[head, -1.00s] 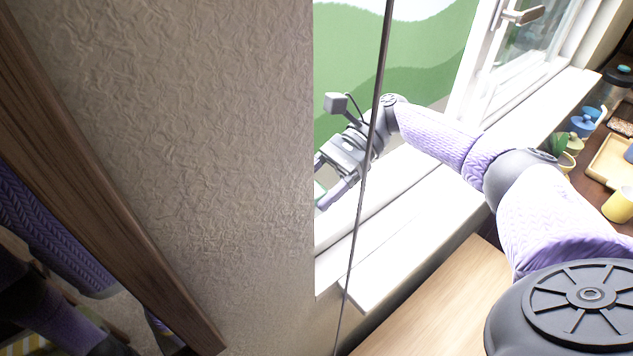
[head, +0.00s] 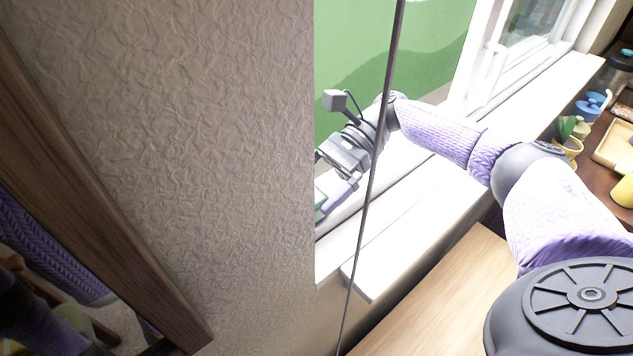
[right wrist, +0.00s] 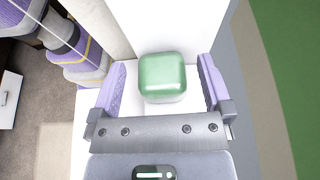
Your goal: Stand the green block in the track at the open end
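The green block (right wrist: 162,77) is between the two purple fingers of my right gripper (right wrist: 162,82) in the right wrist view, over a white surface. A gap shows on each side of it, so the gripper looks open around it. In the head view my right gripper (head: 336,180) is above the white window sill, partly hidden by the wall edge. A small green patch (head: 320,201) shows beside its fingers there, probably the block. My left gripper is not in view.
A textured wall (head: 200,130) fills the left of the head view, with a wood-framed mirror (head: 100,190) on it. A thin dark cord (head: 372,180) hangs before my right arm. The white sill (head: 410,225) runs along the window. A cluttered desk (head: 595,150) is at right.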

